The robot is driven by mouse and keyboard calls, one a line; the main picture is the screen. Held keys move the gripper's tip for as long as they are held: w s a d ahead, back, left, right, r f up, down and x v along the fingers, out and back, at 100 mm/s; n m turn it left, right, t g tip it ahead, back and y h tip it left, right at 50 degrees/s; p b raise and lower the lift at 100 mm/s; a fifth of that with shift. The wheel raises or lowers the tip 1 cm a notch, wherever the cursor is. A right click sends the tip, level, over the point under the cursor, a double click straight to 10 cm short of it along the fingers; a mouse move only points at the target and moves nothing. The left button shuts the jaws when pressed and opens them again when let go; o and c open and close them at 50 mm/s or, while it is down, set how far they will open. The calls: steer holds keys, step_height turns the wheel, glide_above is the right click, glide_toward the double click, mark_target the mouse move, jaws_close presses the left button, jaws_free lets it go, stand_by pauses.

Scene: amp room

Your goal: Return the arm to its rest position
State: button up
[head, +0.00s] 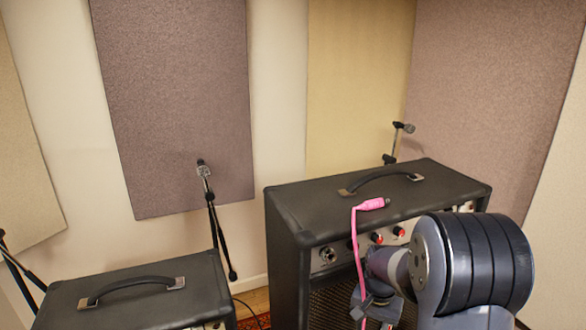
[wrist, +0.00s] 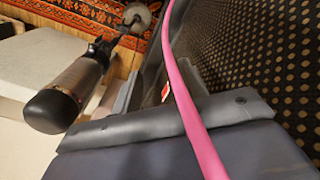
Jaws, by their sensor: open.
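My arm reaches in from the right in the head view, in front of the larger amp (head: 290,225). My gripper (head: 372,312) is low at the amp's front, partly cut by the frame's bottom edge. It is open, and I see nothing held in it. A pink cable (head: 358,245) has its plug end (head: 372,204) at the amp's top front edge and hangs down past the gripper. In the wrist view the pink cable (wrist: 185,100) crosses close in front of my gripper (wrist: 155,90); I cannot tell whether it touches.
A smaller amp (head: 130,295) stands at lower left. Microphone stands (head: 212,220) rise behind the amps. The amp's speaker grille (wrist: 250,60) is close on the right in the wrist view. A dark-capped cylinder (wrist: 62,100) is on the left, above a patterned rug (wrist: 85,15).

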step_height(320, 180, down, 6)
steer(key=n+b, duration=0.1)
steer(key=shift+a+f, duration=0.2)
steer(key=shift+a, duration=0.15)
steer(key=shift+s, duration=0.1)
